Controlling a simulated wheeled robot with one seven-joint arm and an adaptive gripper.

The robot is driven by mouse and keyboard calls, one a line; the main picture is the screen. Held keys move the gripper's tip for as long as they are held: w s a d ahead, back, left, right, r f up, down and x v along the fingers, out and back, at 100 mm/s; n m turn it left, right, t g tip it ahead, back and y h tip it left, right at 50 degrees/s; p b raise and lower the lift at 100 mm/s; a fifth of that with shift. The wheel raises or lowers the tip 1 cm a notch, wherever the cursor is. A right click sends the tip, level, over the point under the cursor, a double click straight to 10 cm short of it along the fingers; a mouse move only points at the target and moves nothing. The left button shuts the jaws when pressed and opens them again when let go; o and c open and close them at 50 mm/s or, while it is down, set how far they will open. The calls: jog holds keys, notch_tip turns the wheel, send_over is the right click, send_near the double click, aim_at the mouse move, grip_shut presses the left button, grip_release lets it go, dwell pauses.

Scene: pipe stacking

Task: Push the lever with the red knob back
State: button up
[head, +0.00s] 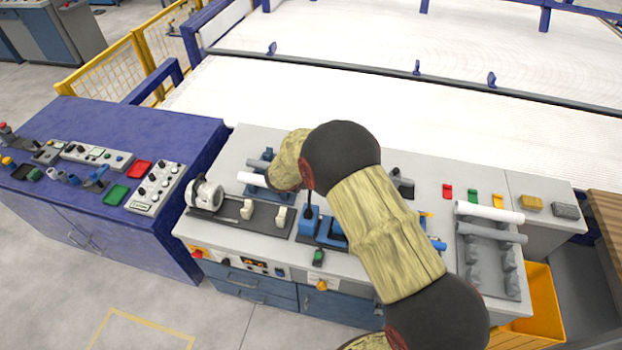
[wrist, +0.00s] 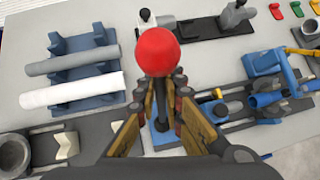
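The red knob (wrist: 158,52) is a glossy ball, upper middle in the wrist view. Below it, a dark lever shaft (wrist: 160,125) and a blue mount show between my fingers. My gripper (wrist: 165,82) has a finger on each side just below the knob. The fingers stand apart at their bases and come close together at the tips. The knob partly covers the tips, so I cannot tell whether they touch it or the shaft. In the head view, my arm hides the knob and most of the gripper.
A blue rack (wrist: 88,90) holds a grey and a white pipe left of the lever. Blue fixtures (wrist: 265,62) stand close on the right. The grey workbench (head: 390,280) carries another pipe rack (head: 475,280) at its right. A white round machine (head: 205,194) sits left.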

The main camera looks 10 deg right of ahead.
jog(key=shift+o, duration=1.2)
jog(key=shift+w, duration=0.3)
jog(key=shift+o, duration=1.3)
jog(key=shift+s, duration=0.1)
jog(key=shift+s, duration=0.1)
jog(key=v, duration=1.1)
jog(key=shift+s+a+r, duration=0.2)
jog(key=shift+a+r, duration=0.05)
